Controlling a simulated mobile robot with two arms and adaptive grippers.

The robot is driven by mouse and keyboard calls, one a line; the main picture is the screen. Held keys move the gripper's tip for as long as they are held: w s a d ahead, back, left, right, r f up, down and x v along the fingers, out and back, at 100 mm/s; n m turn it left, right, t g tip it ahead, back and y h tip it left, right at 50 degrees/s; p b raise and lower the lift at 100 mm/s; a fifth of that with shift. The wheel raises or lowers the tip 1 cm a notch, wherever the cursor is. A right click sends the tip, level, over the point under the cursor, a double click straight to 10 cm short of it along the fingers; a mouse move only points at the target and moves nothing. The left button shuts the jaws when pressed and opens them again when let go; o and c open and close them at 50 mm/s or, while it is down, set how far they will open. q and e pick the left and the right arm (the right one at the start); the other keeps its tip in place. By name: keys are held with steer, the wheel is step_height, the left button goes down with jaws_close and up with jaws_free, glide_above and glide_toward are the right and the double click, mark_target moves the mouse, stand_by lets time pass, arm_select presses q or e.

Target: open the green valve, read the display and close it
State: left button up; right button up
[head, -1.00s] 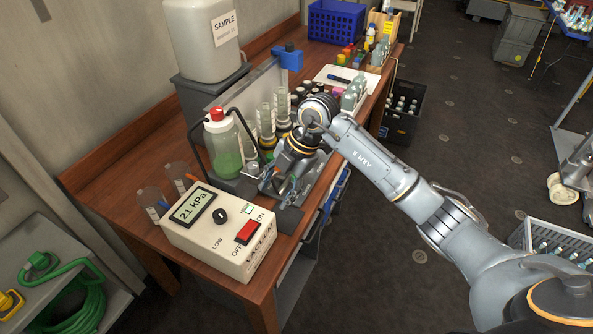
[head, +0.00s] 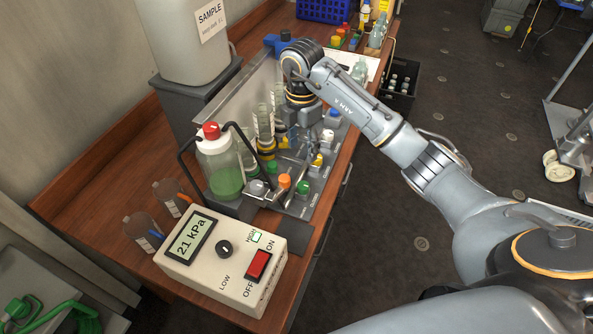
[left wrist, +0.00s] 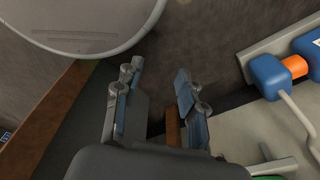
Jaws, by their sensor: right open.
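The green valve (head: 304,187) is a small round knob at the front end of the grey manifold (head: 322,175), beside an orange knob (head: 285,181). Whether it is open or closed is too small to tell. The display (head: 188,237) on the cream vacuum box reads 21 kPa. My right gripper (head: 302,146) is open, pointing down over the manifold, further back than the green valve and apart from it. Its fingers partly hide the knobs behind. My left gripper (left wrist: 159,72) shows in the left wrist view, fingers apart and empty.
A red-capped bottle with green liquid (head: 224,172) stands left of the knobs, next to a bent black handle. The vacuum box (head: 228,275) has a red switch (head: 258,265). A large sample canister (head: 184,40) stands behind. The floor right of the bench is mostly clear.

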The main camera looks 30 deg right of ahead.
mark_target(303, 185)
steer(key=f, duration=0.2)
steer(key=s+f+p, duration=0.1)
steer(key=f, duration=0.2)
steer(key=shift+s+f, duration=0.1)
steer(key=shift+f, duration=0.2)
step_height(303, 185, down, 4)
steer(key=shift+r+p, duration=0.15)
steer(key=shift+p, duration=0.35)
step_height(303, 185, down, 3)
steer(key=shift+f+p, duration=0.15)
steer(key=shift+p, duration=0.15)
steer(key=shift+f, duration=0.4)
steer(key=shift+c, duration=0.4)
arm_select(q)
steer(key=s+r, duration=0.2)
steer(key=s, duration=0.1)
steer(key=shift+s+r, duration=0.2)
steer(key=shift+s, duration=0.1)
arm_select(e)
jaws_close()
